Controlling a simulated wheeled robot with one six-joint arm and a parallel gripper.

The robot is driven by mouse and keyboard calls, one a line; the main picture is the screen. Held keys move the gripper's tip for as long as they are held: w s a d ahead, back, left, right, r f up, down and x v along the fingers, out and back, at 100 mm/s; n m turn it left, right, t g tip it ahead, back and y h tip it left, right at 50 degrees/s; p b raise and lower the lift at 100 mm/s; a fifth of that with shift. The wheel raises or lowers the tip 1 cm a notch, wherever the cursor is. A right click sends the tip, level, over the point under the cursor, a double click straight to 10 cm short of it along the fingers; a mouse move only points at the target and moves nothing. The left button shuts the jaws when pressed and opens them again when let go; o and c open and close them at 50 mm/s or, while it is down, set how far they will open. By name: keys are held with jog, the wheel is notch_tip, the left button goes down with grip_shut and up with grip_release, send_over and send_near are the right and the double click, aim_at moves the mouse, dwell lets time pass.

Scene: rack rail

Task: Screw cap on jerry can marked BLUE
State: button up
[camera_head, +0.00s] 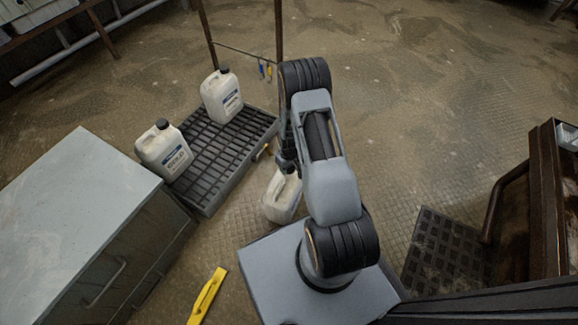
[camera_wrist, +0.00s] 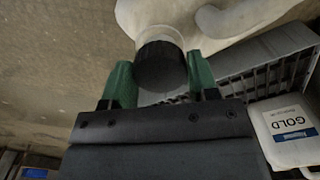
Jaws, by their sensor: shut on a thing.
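My gripper (camera_wrist: 160,74) is shut on a black screw cap (camera_wrist: 160,66), with one green fingertip on each side of it. The cap is at the pale neck of a white jerry can (camera_wrist: 190,18); I cannot tell whether the threads are engaged. In the head view this can (camera_head: 282,198) stands on the floor below my arm, which hides its top. No label on it is readable. Another white can (camera_wrist: 290,132) in the wrist view has a label reading GOLD.
A dark slatted platform (camera_head: 215,148) bears two capped white cans, one at its back (camera_head: 221,97) and one at its left (camera_head: 163,152). A grey cabinet (camera_head: 90,215) stands at left. A yellow object (camera_head: 207,297) lies on the floor. Floor to the right is largely clear.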

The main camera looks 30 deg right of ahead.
jog(key=shift+f+b, duration=0.55)
jog(key=shift+f, duration=0.1)
dwell(1.3)
jog(key=m, duration=1.4)
jog(key=shift+b, duration=0.3)
jog(key=m, duration=1.1)
